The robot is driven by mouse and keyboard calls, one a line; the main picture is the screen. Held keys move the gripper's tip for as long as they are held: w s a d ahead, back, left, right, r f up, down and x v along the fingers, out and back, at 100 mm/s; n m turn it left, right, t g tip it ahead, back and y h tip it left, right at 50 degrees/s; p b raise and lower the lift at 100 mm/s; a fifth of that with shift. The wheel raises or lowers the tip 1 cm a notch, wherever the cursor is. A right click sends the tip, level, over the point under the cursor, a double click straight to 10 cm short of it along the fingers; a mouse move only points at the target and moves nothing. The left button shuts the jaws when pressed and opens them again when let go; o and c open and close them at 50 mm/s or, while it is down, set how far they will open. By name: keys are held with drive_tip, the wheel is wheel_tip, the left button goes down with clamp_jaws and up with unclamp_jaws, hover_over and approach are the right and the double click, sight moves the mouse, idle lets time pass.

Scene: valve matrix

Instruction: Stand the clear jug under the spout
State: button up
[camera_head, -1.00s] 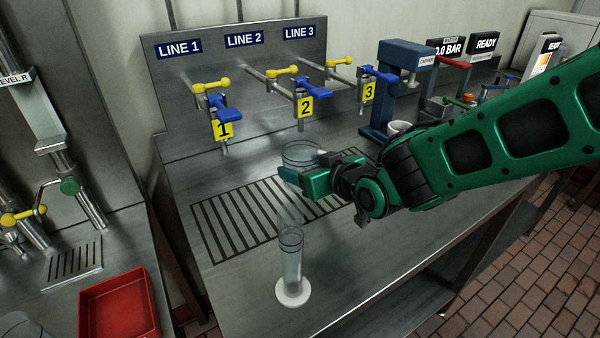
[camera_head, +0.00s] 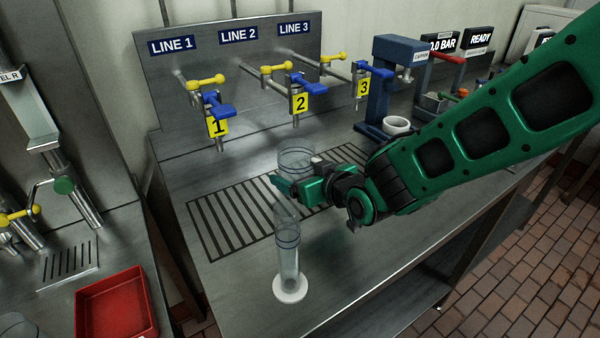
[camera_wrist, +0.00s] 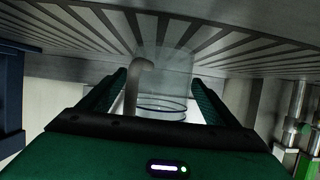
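The clear jug (camera_head: 296,158) stands upright on or just above the slotted drain grate (camera_head: 225,218), in front of the spout tagged 2 (camera_head: 299,103); its base is partly hidden behind my gripper. My gripper (camera_head: 298,178) is at the near side of the jug, low over the grate. In the wrist view the jug (camera_wrist: 165,85) shows between my two spread fingers, with its pale handle (camera_wrist: 132,88) beside the left finger. A gap shows by the right finger, so the gripper looks open around the jug. Spouts tagged 1 (camera_head: 217,127) and 3 (camera_head: 363,88) flank the middle one.
A tall clear cylinder (camera_head: 289,262) on a white base stands near the counter's front, close to my gripper. A blue press (camera_head: 395,80) and white cup (camera_head: 396,126) stand at right. Blue and yellow valve handles project above the grate. A red tray (camera_head: 116,305) lies lower left.

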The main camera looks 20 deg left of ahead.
drive_tip(key=shift+r, duration=0.15)
drive_tip(key=shift+s+d+r, duration=0.1)
drive_tip(key=shift+s+d, duration=0.05)
drive_tip(key=shift+d, duration=0.05)
drive_tip(key=v, duration=1.1)
drive_tip(key=shift+d, duration=0.2)
drive_tip(key=shift+s, duration=0.1)
